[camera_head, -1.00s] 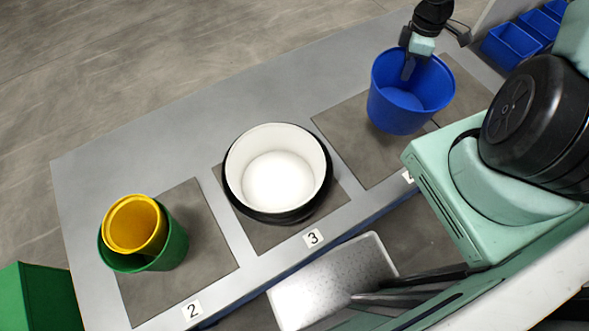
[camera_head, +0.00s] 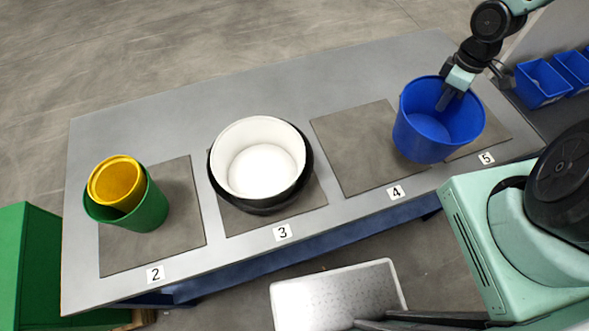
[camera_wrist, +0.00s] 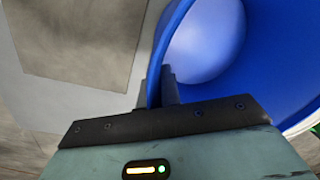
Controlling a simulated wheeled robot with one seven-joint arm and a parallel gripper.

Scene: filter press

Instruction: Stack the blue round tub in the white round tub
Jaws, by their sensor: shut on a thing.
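The blue round tub (camera_head: 420,140) is at the right of the bench in the head view, overlapping the gap between mats 4 and 5. It is upright or nearly so; I cannot tell whether its base touches the bench. My gripper (camera_head: 447,98) is shut on its rim, one finger inside the wall; the wrist view shows the blue wall (camera_wrist: 270,90) between the fingers (camera_wrist: 161,90). The white round tub (camera_head: 262,165) sits inside a black tub (camera_head: 262,207) on mat 3, open and empty.
A yellow tub (camera_head: 116,182) sits tilted in a green tub (camera_head: 150,210) on mat 2. Mat 4 (camera_head: 355,150) is mostly bare. Blue bins (camera_head: 541,83) stand at the far right. The bench's back strip is clear.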

